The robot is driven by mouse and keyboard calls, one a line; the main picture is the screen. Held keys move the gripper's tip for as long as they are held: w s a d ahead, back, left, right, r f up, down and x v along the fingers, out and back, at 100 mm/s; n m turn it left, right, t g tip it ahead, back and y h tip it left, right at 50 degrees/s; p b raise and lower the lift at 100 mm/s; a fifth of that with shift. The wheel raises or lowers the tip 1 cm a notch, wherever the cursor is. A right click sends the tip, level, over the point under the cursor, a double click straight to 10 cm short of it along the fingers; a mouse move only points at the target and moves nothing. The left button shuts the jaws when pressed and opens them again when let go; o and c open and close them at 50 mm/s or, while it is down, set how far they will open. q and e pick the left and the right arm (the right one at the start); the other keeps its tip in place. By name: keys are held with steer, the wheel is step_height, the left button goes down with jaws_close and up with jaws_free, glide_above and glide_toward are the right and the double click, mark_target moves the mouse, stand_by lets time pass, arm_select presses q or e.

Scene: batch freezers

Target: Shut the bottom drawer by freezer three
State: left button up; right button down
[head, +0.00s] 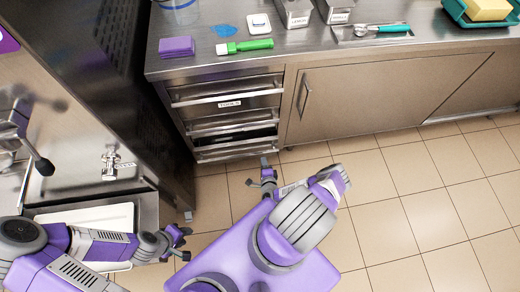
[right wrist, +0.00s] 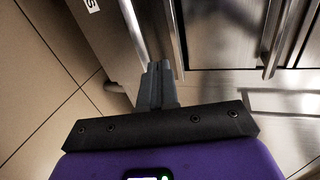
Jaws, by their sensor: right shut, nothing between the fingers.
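The metal drawer unit (head: 226,106) stands under the left end of the counter, beside the dark freezer side. Its bottom drawer (head: 235,154) is pulled out part way, with a dark gap showing above its front. My right gripper (head: 264,160) is shut and empty, just in front of the bottom drawer's right part. In the right wrist view its fingers (right wrist: 157,68) point at metal fronts and handle bars; I cannot tell whether they touch. My left gripper (head: 184,242) looks open and empty, low at the left, away from the drawers.
A freezer (head: 135,100) stands left of the drawers, with a white tray (head: 90,218) at its front. A cabinet door (head: 345,98) is right of the drawers. Tiled floor at right is clear.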

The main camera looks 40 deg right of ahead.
mark_target(259, 143)
steer(key=shift+n, duration=0.4)
steer(key=b+x, duration=0.3)
steer(key=x, duration=0.5)
steer(key=shift+w+d+f, duration=0.15)
steer(key=shift+w+f, duration=0.1)
steer(key=shift+w, duration=0.05)
steer(key=shift+w+d+f+b, duration=0.1)
steer(key=shift+w+d+b, duration=0.25)
steer(key=shift+w, duration=0.15)
